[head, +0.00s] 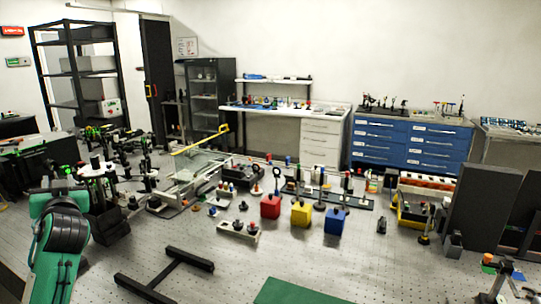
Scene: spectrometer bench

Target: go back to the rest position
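My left arm rises from the lower left corner of the head view, green with dark joint parts. My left gripper (60,186) is the dark part at its upper end, seen against dark equipment. Its fingers do not stand out, so I cannot tell whether it is open or shut, and I see nothing clearly held. My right gripper does not show. A red box (270,207), a yellow box (301,214) and a blue box (335,221) stand in a row on the perforated bench top (240,265).
Dark optical mounts (105,215) crowd the bench close to my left arm. A black H-shaped frame (172,272) and a green mat (295,292) lie at the front. A dark upright panel (480,212) stands at right. Bare bench shows at front centre and right.

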